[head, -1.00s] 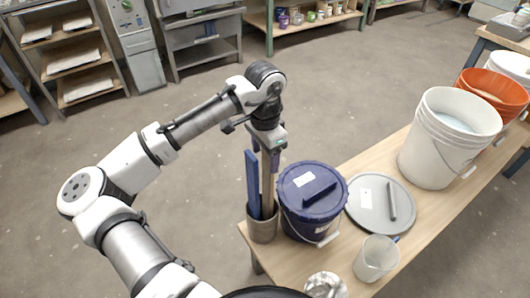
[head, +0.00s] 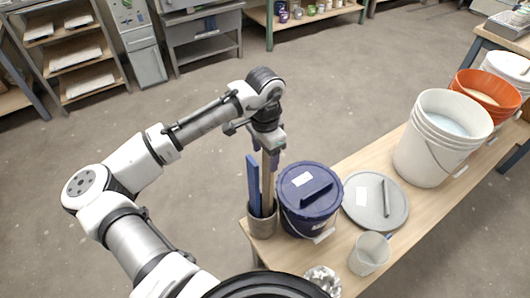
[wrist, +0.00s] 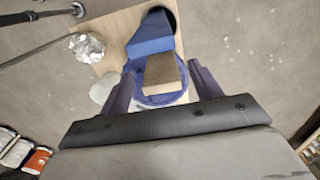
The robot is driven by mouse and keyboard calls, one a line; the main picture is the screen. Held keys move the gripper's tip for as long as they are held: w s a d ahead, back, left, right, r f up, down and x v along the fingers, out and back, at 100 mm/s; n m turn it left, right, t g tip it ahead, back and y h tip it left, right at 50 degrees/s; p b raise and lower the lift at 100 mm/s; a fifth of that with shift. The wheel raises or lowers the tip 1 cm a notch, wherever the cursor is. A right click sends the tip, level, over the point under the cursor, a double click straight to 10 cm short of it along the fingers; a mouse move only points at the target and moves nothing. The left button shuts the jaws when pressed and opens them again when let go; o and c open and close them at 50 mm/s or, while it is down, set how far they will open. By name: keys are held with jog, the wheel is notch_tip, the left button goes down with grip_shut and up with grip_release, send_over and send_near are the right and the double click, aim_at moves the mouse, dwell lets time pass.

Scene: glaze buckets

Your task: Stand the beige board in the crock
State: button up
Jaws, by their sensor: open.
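The grey-brown crock (head: 262,225) stands at the table's near left corner. The beige board (head: 267,185) is upright, its lower end inside the crock's mouth beside the blue board (head: 253,187). My gripper (head: 268,150) is above the crock, pointing down at the beige board's top. In the wrist view, the open fingers of my gripper (wrist: 161,70) lie on either side of the beige board's top end (wrist: 162,76), with gaps visible. The blue board shows just beyond it (wrist: 150,42). The boards' lower ends are hidden in the crock.
A lidded dark blue bucket (head: 308,200) stands right beside the crock. A grey lid (head: 365,205), a clear beaker (head: 369,255) and crumpled foil (head: 322,281) lie nearby. White (head: 430,155) and orange (head: 487,93) buckets stand farther right. Floor left of the table is clear.

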notch_tip(320, 180, up, 8)
jog(key=p, duration=0.5)
jog(key=shift+p, duration=0.35)
dwell(0.4)
